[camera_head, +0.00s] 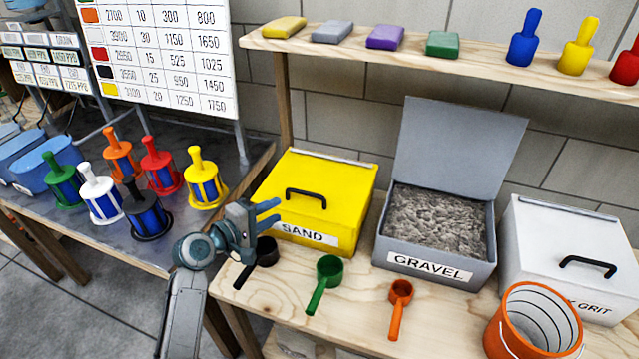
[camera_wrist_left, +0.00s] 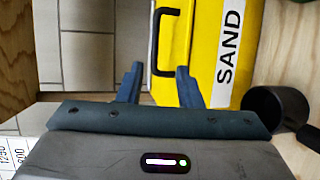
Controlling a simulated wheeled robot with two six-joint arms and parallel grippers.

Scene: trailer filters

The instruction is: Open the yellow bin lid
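The yellow bin (camera_head: 320,195) labelled SAND stands on the wooden bench with its lid shut. A black handle (camera_head: 306,196) sits on the sloping lid. My left gripper (camera_head: 268,212) is at the bin's front left, with its blue fingers apart and empty. In the left wrist view the yellow bin (camera_wrist_left: 212,60) fills the upper middle. There the black handle (camera_wrist_left: 158,42) lies ahead of and between the open fingers of the left gripper (camera_wrist_left: 160,85), apart from them. My right gripper is not in view.
A black scoop (camera_head: 266,252) lies close by my left gripper. Green (camera_head: 328,270) and orange (camera_head: 401,293) scoops lie in front. The grey gravel bin (camera_head: 435,268) stands open to the right, beside a shut white bin (camera_head: 570,245). Colored filters (camera_head: 145,212) stand at left.

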